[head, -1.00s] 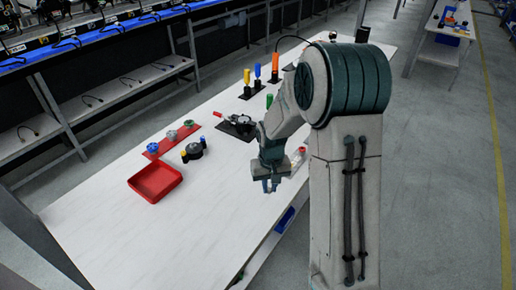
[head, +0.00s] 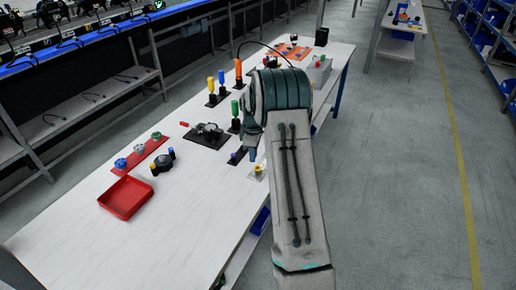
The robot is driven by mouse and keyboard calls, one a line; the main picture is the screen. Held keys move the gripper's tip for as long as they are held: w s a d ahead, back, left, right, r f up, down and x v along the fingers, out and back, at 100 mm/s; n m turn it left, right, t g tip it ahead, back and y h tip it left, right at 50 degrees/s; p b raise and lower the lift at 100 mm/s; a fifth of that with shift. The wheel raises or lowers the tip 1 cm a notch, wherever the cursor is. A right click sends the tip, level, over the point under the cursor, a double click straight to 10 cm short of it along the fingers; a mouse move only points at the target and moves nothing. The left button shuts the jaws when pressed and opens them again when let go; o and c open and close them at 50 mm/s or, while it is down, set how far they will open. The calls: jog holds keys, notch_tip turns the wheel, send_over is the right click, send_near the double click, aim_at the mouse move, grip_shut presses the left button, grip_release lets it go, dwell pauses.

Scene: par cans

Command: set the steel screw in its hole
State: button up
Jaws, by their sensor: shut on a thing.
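My gripper (head: 252,152) points down over the right side of the white table, partly hidden by my own arm. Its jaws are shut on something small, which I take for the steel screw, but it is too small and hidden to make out. The hole for the screw cannot be told at this size. Close below the gripper are a small dark mat (head: 237,157) and a yellow-topped piece on a pale plate (head: 258,170). Whether the gripper touches either is unclear.
A red tray (head: 126,198), a red mat with several knobs (head: 140,157) and a dark round part (head: 163,164) stand at left. A red-handled clamp (head: 206,131) and upright coloured tools (head: 221,88) stand further back. A grey box (head: 319,68) is at the far end. The near table is clear.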

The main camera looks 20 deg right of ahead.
jog(key=shift+n, duration=0.7)
jog(key=shift+w+d+f+b, duration=0.15)
jog(key=shift+d+f+b, duration=0.35)
jog(key=shift+f, duration=0.45)
jog(key=shift+w+d+f+b, duration=0.25)
jog(key=shift+f+b, duration=0.4)
jog(key=shift+f, duration=0.25)
jog(key=shift+w+d+f+b, duration=0.1)
jog(key=shift+d+f+b, duration=0.4)
jog(key=shift+f, duration=0.45)
jog(key=shift+a, duration=0.1)
jog(key=shift+f, duration=0.1)
jog(key=o, duration=0.5)
jog(key=o, duration=0.5)
jog(key=shift+o, duration=0.2)
